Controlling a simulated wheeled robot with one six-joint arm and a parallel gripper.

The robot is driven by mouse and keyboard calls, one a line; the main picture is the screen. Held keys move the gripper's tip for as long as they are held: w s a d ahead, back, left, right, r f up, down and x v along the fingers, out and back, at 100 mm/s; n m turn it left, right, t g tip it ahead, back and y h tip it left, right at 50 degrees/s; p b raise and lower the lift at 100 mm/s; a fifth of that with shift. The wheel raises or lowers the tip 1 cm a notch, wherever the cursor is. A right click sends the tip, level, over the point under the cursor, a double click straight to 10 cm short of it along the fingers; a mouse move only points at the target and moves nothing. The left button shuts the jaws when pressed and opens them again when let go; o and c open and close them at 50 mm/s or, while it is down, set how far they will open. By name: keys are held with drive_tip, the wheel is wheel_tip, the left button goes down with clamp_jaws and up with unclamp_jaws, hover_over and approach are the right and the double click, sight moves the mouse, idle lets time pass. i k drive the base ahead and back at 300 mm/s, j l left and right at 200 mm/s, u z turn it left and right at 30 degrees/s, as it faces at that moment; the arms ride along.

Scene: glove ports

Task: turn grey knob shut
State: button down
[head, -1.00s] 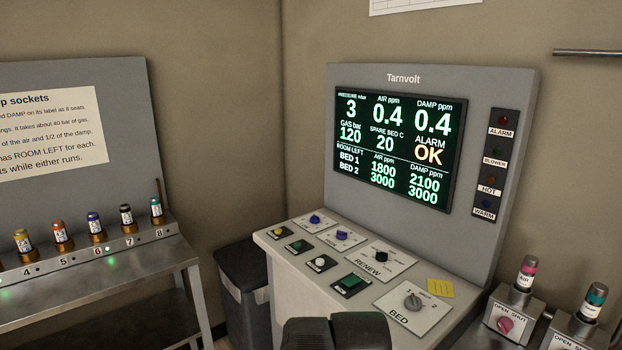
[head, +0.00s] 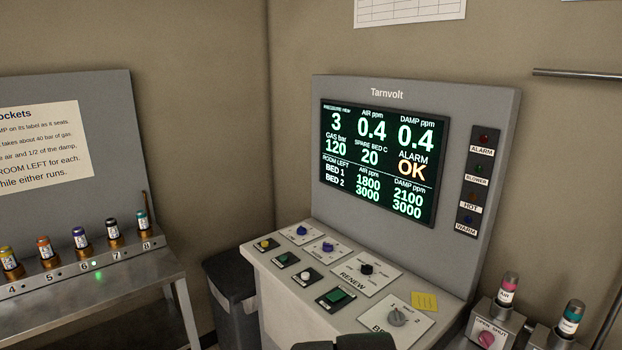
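A grey knob (head: 397,317) sits on the white BED plate (head: 421,328) at the front right of the console, with marks 1 and 2 beside it. No OPEN or SHUT marking shows on that plate. A pink knob (head: 486,339) under an OPEN SHUT label is on a metal valve block (head: 508,320) at the lower right; the neighbouring block (head: 562,340) is cut off by the frame, so its knob is hidden. Dark parts of my arm show at the bottom edge, over the console's front.
The console screen (head: 380,160) reads ALARM OK, GAS 120 bar. A dark bin (head: 232,290) stands between the console and the metal bench (head: 100,295) with several small bottles. A rail (head: 577,74) is on the right wall. A yellow note (head: 425,301) lies on the console.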

sight(395, 317)
drive_tip(key=k+z, duration=0.15)
drive_tip(key=z, duration=0.55)
drive_tip(key=i+l+u, duration=0.1)
drive_tip(key=u, duration=0.25)
drive_tip(key=i+l+u, duration=0.15)
drive_tip(key=u, duration=0.2)
drive_tip(key=i+l+u, duration=0.3)
drive_tip(key=j, duration=0.1)
